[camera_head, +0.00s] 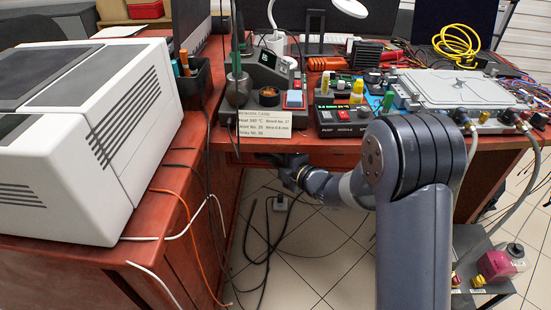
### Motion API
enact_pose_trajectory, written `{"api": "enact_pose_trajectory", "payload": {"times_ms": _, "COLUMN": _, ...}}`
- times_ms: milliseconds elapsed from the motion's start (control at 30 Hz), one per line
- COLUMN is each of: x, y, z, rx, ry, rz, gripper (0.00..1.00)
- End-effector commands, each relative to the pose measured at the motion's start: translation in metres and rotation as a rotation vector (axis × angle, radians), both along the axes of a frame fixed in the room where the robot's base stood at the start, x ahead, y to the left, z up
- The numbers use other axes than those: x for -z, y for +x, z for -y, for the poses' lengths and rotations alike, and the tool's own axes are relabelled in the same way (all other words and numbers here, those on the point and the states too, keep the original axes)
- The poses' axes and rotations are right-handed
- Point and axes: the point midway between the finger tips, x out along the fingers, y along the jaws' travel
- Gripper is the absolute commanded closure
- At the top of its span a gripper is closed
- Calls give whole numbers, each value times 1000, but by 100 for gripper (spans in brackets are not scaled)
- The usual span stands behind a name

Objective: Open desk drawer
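The red-brown desk (345,152) runs across the middle, with a thin front panel under its top. I cannot make out a separate drawer front or handle; no open drawer shows. My arm reaches from the lower right to just under the desk's front edge. My gripper (288,163) is there, small and dark, close to the underside of the front panel. Its fingers are partly hidden and too small to tell whether they are open or shut, or whether they touch anything.
A large white machine (70,140) stands on the desk's left wing. A soldering station (265,75), a button box (343,118) and a grey plate fixture (455,90) crowd the desktop. Loose cables hang on the left. A pink bottle (497,264) stands low right. Tiled floor (315,255) shows below.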

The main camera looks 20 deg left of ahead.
Motion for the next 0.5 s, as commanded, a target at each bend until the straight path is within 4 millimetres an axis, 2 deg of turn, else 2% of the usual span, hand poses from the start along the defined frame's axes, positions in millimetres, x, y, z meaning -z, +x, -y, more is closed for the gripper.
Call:
{"api": "enact_pose_trajectory", "payload": {"times_ms": 100, "x": 0, "y": 0, "z": 0, "rx": 0, "ry": 0, "rz": 0, "gripper": 78}}
{"api": "enact_pose_trajectory", "payload": {"times_ms": 400, "x": 0, "y": 0, "z": 0, "rx": 0, "ry": 0, "rz": 0, "gripper": 100}}
{"api": "enact_pose_trajectory", "payload": {"times_ms": 500, "x": 0, "y": 0, "z": 0, "rx": 0, "ry": 0, "rz": 0, "gripper": 100}}
